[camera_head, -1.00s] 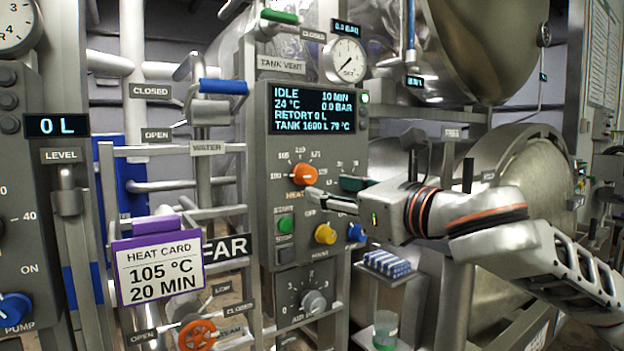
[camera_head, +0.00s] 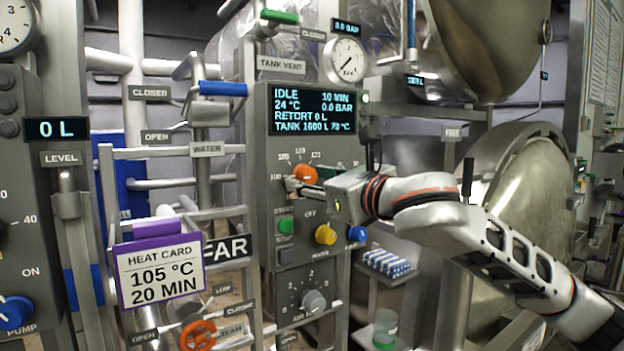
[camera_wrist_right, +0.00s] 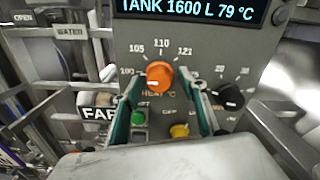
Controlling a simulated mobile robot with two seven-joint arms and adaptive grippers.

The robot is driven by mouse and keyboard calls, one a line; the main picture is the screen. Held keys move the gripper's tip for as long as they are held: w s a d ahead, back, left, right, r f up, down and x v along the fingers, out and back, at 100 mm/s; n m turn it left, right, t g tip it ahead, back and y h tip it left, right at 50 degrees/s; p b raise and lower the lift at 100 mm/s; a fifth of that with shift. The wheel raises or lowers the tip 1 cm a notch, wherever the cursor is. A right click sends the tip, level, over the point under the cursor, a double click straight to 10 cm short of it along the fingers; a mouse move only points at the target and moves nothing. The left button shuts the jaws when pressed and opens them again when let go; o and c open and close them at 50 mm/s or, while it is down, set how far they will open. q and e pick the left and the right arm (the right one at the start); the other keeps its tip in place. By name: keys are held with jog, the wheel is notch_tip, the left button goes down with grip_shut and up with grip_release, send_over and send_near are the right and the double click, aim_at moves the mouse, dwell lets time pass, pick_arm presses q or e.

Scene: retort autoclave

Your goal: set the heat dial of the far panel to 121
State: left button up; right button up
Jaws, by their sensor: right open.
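The orange heat dial (camera_head: 303,174) is on the grey far panel (camera_head: 256,130), below its screen. In the right wrist view the orange heat dial (camera_wrist_right: 159,76) has the marks 100, 105, 110 and 121 around its top, and its white line lies on the left side, toward 100. My right gripper (camera_head: 291,185) is in front of the dial's lower part. In the wrist view its open fingers (camera_wrist_right: 166,92) stand on either side of the dial; I cannot tell whether they touch it. My left gripper is not in view.
A black dial (camera_wrist_right: 230,96) is just right of my fingers. A green button (camera_head: 286,225), a yellow knob (camera_head: 325,234) and a blue knob (camera_head: 357,233) sit below. The heat card (camera_head: 160,270) reads 105 °C, 20 MIN. The screen (camera_head: 312,109) shows IDLE, 10 MIN.

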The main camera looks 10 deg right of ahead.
jog(key=c, duration=1.1)
